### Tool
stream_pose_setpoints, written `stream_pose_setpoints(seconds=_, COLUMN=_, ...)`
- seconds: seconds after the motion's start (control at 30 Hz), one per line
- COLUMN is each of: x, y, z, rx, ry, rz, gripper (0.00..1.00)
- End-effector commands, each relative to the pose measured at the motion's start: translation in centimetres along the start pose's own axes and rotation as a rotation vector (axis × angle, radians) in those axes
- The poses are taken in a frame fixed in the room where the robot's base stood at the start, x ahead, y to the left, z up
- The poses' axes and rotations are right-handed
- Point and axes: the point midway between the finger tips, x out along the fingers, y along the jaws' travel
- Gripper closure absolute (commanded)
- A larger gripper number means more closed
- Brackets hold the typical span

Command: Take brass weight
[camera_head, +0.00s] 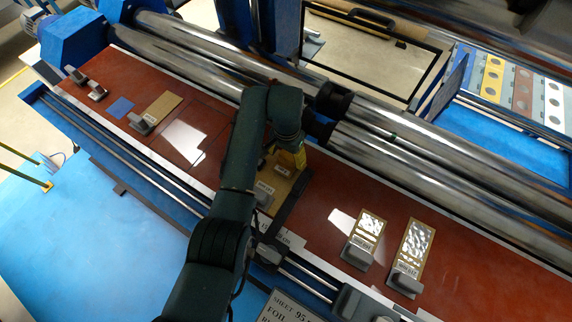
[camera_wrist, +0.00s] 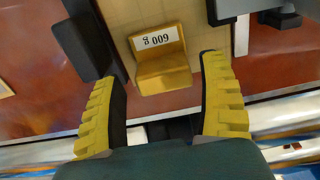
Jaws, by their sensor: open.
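The brass weight (camera_wrist: 160,66) is a yellow metal block with a white label that appears to read 600 g, upside down in the wrist view. It rests on a tan sheet (camera_wrist: 127,14) on the red-brown bed. My gripper (camera_wrist: 161,85) is open, with one yellow ribbed finger on each side of the weight in the picture and a visible gap to both. I cannot tell how far the fingertips are above it. In the head view my gripper (camera_head: 291,158) is over the tan sheet at the middle of the bed, and my arm hides much of this spot.
Grey clamp-like blocks stand near the sheet (camera_wrist: 85,38). Two perforated plates (camera_head: 414,245) with grey blocks lie to the right. Another tan piece (camera_head: 162,107) and a blue square (camera_head: 121,108) lie to the left. Large steel rollers (camera_head: 400,150) run close behind the bed.

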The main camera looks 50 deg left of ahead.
Motion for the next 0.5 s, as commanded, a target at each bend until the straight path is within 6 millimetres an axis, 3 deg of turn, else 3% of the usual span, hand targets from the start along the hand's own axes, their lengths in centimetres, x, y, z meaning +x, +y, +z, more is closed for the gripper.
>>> stream_pose_setpoints(seconds=0.1, x=2.4, y=-0.2, z=0.2, rx=-0.001, ry=-0.004, rz=0.002, gripper=0.24)
stream_pose_setpoints(seconds=0.2, x=3.5, y=-0.2, z=0.1, rx=-0.001, ry=-0.002, rz=0.001, gripper=0.24)
stream_pose_setpoints(seconds=0.43, x=3.7, y=-0.1, z=0.2, rx=0.0, ry=-0.001, rz=0.0, gripper=0.24)
stream_pose_setpoints(seconds=0.5, x=3.7, y=-0.1, z=0.2, rx=0.0, ry=-0.001, rz=0.0, gripper=0.33)
